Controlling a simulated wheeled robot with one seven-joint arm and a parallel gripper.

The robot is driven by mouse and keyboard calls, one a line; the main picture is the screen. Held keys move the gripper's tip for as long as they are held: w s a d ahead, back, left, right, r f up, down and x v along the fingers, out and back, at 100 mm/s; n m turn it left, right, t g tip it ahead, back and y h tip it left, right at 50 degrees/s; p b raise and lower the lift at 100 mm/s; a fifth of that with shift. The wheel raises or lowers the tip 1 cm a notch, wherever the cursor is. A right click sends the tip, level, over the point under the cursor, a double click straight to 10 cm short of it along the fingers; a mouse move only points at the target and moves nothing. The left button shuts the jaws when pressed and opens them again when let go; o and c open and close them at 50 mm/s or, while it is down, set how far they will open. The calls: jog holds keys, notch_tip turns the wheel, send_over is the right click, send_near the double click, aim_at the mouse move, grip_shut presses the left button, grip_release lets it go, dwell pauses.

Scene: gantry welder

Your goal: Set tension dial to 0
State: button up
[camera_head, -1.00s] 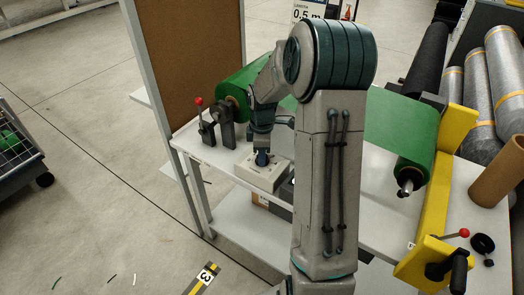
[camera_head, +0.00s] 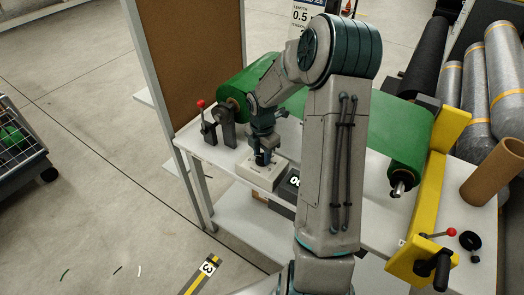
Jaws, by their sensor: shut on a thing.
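The tension dial sits on top of a small cream box (camera_head: 254,173) on the white table, left of my arm. My gripper (camera_head: 263,158) points down onto the top of this box and is shut on the dial. The fingers cover most of the dial, so its mark and the number it points at cannot be read. A dark unit with a lit white display (camera_head: 293,180) stands just right of the box, partly hidden by my arm.
A green roll (camera_head: 240,88) with its green sheet (camera_head: 400,130) spans the table behind my arm. A red-knobbed lever (camera_head: 202,105) stands left of the gripper. A yellow frame (camera_head: 440,170), a cardboard tube (camera_head: 490,178) and grey rolls (camera_head: 478,95) are at the right.

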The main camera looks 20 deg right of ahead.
aim_at(262, 156)
jog(key=shift+n, duration=0.3)
dwell(0.4)
jog(key=o, duration=1)
notch_tip(262, 156, up, 14)
jog(key=s+a+r+m+t, duration=0.1)
jog(key=s+a+r+m, duration=0.1)
jog(key=s+m, duration=0.5)
jog(key=s+a+r+m+t, duration=0.1)
jog(key=s+a+m, duration=0.4)
jog(key=s+m, duration=0.3)
jog(key=s+a+r+m+t, duration=0.1)
jog(key=s+a+r+m, duration=0.1)
jog(key=s+m, duration=0.5)
jog(key=shift+s+a+r, duration=0.35)
jog(key=shift+s+a, duration=0.25)
jog(key=shift+a, duration=0.2)
